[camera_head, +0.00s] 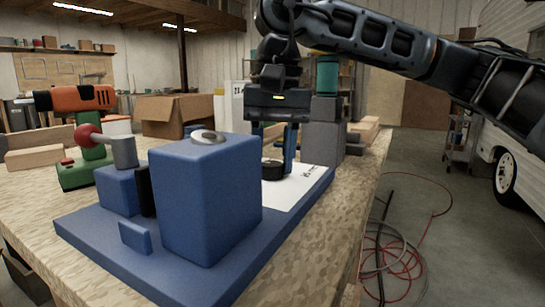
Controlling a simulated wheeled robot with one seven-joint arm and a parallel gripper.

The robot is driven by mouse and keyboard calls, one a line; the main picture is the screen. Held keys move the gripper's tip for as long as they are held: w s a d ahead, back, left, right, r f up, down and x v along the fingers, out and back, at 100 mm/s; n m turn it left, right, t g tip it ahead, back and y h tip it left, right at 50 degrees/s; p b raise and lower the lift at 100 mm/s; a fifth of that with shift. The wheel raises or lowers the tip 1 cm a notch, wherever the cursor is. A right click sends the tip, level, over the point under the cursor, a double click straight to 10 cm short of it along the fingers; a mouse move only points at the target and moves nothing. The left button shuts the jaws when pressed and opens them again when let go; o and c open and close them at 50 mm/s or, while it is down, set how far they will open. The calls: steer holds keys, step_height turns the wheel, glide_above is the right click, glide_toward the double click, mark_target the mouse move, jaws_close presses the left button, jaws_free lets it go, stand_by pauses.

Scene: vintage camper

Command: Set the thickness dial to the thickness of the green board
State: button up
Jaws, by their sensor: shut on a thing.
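A blue machine (135,250) stands on the workbench, with a large blue block, a grey disc on top, and a grey cylinder with a red ball. Behind the block lies a white plate (305,182) with dark markings too small to read. A black round knob (271,172), which looks like the thickness dial, sits at that plate's left side. My gripper (279,160) points down over it and is shut on the knob, with one blue finger visible at its right. The large block partly hides the knob. I cannot make out a green board for certain.
Grey blocks (325,138) stand behind my gripper. A cardboard box (175,116) is at the back. Hoses (395,260) lie on the floor right of the bench.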

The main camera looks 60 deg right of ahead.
mark_target(275, 163)
stand_by(0.4)
steer(key=o, duration=1.1)
steer(key=shift+c, duration=0.2)
steer(key=shift+s+d+r+p, duration=0.1)
steer(key=shift+r+p, duration=0.4)
steer(key=shift+r, duration=1.45)
steer(key=shift+s+d+r+p, duration=0.1)
steer(key=shift+r+p, duration=0.35)
steer(key=shift+r, duration=1.5)
